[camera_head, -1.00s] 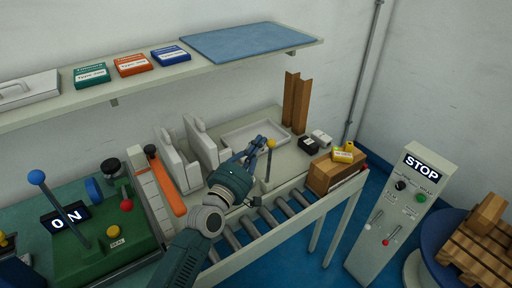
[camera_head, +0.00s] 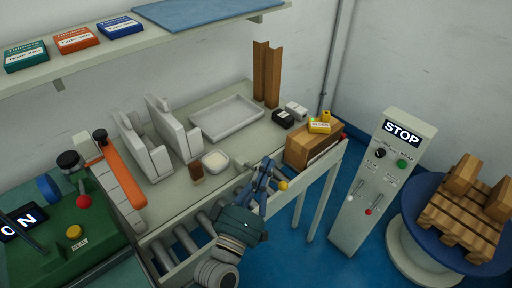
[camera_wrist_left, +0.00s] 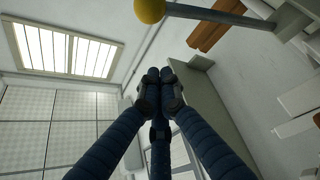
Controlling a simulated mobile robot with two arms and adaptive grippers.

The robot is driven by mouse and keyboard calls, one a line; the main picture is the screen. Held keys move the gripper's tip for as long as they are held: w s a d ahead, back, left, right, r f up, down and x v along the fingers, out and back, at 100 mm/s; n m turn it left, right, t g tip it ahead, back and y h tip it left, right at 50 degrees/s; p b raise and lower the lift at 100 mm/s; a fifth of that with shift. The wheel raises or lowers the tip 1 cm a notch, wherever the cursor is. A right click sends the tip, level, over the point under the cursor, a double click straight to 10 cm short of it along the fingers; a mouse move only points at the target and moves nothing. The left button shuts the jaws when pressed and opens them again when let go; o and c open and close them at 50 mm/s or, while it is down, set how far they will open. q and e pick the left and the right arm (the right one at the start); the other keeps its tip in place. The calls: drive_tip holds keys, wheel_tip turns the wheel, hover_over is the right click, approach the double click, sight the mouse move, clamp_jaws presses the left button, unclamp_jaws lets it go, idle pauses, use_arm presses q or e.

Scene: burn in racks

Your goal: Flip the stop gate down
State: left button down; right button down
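The yellow knob (camera_head: 283,186) of the gate lever shows in the head view at the front edge of the roller conveyor, just right of my left fingers. The lever leans low toward the front; much of its rod is hidden by my fingers. My left gripper (camera_head: 267,163) is over the conveyor, right beside the lever. In the left wrist view my fingertips (camera_wrist_left: 160,74) are together with nothing seen between them. There the yellow knob (camera_wrist_left: 150,10) and its grey rod (camera_wrist_left: 215,16) show at the top edge, apart from the fingertips. My right gripper is not in view.
A cardboard box (camera_head: 312,147) sits at the conveyor's right end. A white tray (camera_head: 226,119), a brown jar (camera_head: 196,173) and a white dish (camera_head: 215,161) are on the bench behind. The STOP panel (camera_head: 385,170) stands at right. The green ON machine (camera_head: 85,248) is at left.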

use_arm(q)
drive_tip(key=shift+s+d+f+b, duration=0.35)
drive_tip(key=shift+s+f, duration=0.2)
drive_tip(key=shift+f, duration=0.25)
drive_tip(key=shift+s+d+f+b, duration=0.3)
drive_tip(key=shift+s+f, duration=0.2)
drive_tip(key=shift+f, duration=0.3)
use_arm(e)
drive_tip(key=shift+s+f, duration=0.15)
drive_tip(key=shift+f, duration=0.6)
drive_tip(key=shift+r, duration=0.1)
